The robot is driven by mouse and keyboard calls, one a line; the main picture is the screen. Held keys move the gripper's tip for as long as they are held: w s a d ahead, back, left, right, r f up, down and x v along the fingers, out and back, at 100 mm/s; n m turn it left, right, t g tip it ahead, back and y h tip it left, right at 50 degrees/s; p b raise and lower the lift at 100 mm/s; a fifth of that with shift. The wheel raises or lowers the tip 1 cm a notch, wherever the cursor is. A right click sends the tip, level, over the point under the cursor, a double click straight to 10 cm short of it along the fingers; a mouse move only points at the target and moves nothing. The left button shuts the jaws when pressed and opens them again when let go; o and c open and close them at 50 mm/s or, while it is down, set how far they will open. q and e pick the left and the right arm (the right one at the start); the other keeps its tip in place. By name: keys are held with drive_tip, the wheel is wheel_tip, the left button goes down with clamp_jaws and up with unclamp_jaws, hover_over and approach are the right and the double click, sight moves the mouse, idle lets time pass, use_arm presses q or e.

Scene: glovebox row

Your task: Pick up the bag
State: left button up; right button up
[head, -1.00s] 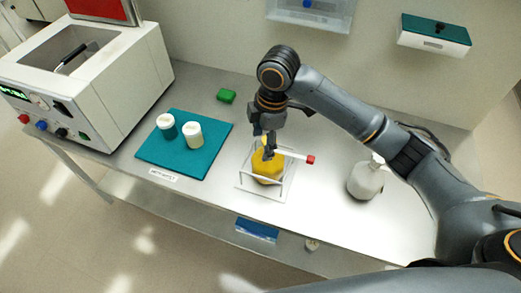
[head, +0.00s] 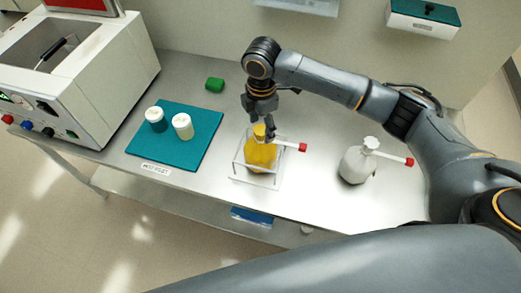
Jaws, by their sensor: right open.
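I cannot make out anything that is clearly a bag. My right gripper (head: 264,134) is open at the top of a yellow bottle (head: 261,156), with its fingers beside the neck. The overlap hides whether they touch it. The bottle has a white side spout with a red tip and stands upright in a white open-framed holder (head: 250,179) on the metal bench (head: 305,201). My left gripper is not in view.
A white bottle (head: 354,166) with a red-tipped spout stands to the right. A teal mat (head: 164,158) holds two lidded jars (head: 156,120) (head: 182,127). A green block (head: 215,84) lies behind. A white machine (head: 105,75) fills the left end. Bench is clear between the bottles.

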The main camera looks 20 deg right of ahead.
sight(260, 129)
wheel_tip(260, 129, down, 4)
drive_tip(key=shift+w+f+p, duration=0.15)
drive_tip(key=shift+f+p, duration=0.1)
drive_tip(key=shift+p, duration=0.35)
drive_tip(key=shift+c, duration=0.2)
drive_tip(key=shift+a, duration=0.1)
clamp_jaws()
